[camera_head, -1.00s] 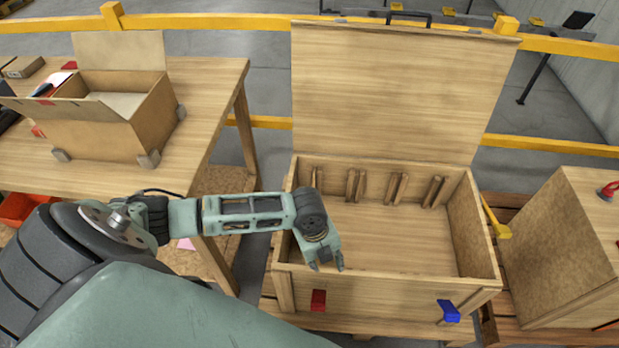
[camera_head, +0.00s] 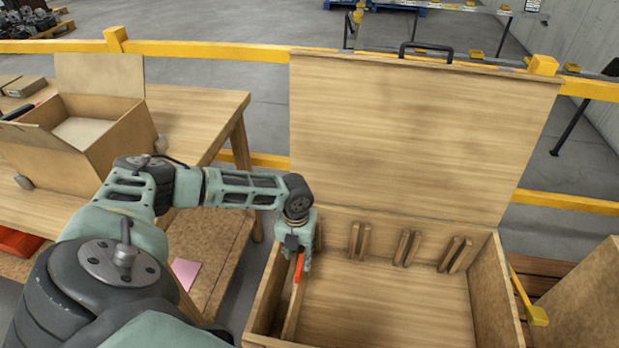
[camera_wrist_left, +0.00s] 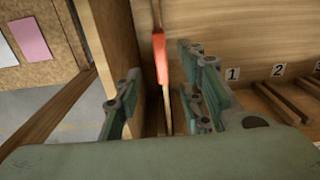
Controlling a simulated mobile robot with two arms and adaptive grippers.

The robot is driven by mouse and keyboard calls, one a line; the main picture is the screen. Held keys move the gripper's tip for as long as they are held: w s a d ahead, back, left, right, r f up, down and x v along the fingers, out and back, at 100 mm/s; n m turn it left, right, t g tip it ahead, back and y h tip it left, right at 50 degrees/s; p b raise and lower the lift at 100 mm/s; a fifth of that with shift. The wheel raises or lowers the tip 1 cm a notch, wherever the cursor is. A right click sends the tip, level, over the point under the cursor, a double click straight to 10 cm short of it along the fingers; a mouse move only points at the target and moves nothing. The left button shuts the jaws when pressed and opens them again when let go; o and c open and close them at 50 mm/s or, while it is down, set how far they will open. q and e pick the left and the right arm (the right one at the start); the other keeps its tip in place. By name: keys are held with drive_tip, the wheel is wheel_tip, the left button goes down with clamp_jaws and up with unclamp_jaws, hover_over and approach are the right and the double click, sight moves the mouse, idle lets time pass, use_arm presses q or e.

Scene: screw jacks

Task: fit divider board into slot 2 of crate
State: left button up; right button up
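The open wooden crate (camera_head: 480,300) has pairs of ribs on its inner back wall. In the left wrist view, labels 1 (camera_wrist_left: 232,74) and 2 (camera_wrist_left: 278,69) mark slots; the slot 2 ribs (camera_wrist_left: 292,100) look empty. A thin divider board (camera_head: 292,312) with an orange-red patch (camera_head: 299,268) stands on edge near the crate's left wall. Its edge and patch (camera_wrist_left: 161,58) also show in the left wrist view. My left gripper (camera_head: 297,262) is open, its fingers (camera_wrist_left: 163,98) on either side of the board, with gaps visible. My right gripper is out of view.
The raised lid (camera_head: 420,130) stands behind the crate. A bench (camera_head: 205,110) with an open cardboard box (camera_head: 125,140) is at left. A wooden box (camera_head: 585,300) is at right. The crate's middle floor (camera_head: 380,305) is clear.

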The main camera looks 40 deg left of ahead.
sight(300, 264)
use_arm(q)
drive_tip(key=shift+f, duration=0.55)
drive_tip(key=shift+s+f, duration=0.15)
drive_tip(key=shift+f, duration=1.05)
drive_tip(key=f, duration=0.2)
drive_tip(key=shift+w+f, duration=0.25)
drive_tip(key=shift+f, duration=0.55)
drive_tip(key=c, duration=0.5)
clamp_jaws()
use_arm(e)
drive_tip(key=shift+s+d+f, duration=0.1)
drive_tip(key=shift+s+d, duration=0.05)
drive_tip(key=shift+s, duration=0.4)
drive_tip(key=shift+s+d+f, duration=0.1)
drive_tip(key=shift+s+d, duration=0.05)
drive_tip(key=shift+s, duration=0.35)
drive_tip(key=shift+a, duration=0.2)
